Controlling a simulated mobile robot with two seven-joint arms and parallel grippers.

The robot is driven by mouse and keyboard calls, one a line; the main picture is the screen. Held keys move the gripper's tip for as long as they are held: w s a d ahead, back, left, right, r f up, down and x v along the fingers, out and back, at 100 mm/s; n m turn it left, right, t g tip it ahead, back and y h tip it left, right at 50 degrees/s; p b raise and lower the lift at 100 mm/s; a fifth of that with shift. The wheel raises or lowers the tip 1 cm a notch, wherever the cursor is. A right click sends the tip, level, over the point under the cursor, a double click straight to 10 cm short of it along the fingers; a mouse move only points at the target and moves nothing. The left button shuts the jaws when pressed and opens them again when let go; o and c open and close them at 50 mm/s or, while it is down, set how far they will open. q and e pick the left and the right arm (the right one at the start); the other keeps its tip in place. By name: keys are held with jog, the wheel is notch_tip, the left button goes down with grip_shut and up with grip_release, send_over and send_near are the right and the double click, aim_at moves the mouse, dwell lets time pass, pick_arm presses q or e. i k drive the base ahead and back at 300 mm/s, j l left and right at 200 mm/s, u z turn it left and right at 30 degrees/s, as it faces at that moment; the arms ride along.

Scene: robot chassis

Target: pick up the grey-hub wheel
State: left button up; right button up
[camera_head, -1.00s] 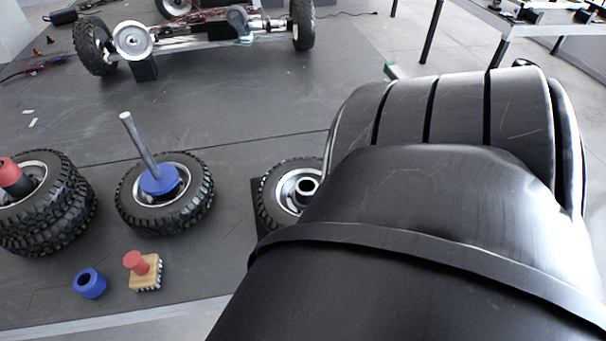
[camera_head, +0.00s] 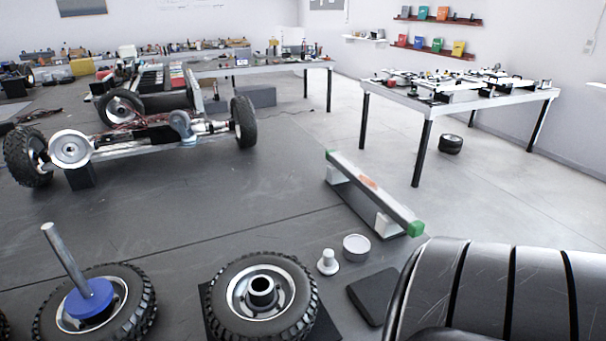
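A wheel with a black knobbly tyre and a grey hub (camera_head: 261,292) lies flat on a dark square pad at the bottom middle. Its lower edge is cut off by the frame. A second wheel (camera_head: 132,312) lies to its left, with a blue disc (camera_head: 90,300) and a slanted metal rod on its centre. Neither gripper is in view. A large black arm link of mine fills the bottom right corner, apart from the grey-hub wheel in the picture.
A white knob (camera_head: 327,262), a round white piece (camera_head: 356,247) and a dark flat block (camera_head: 372,296) lie right of the wheel. A green-ended bar (camera_head: 372,190) lies beyond. A wheeled chassis (camera_head: 130,140) stands behind left. A table (camera_head: 440,103) stands back right. Open floor lies mid-picture.

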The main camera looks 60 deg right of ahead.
aim_at(265, 297)
jog(key=z, duration=0.4)
jog(key=i+z, duration=0.15)
jog(key=z, duration=0.2)
jog(key=l+z, duration=0.1)
jog(key=z, duration=0.3)
jog(key=i+z, duration=0.15)
jog(key=z, duration=0.2)
jog(key=i+j, duration=0.1)
jog(key=i+z, duration=0.05)
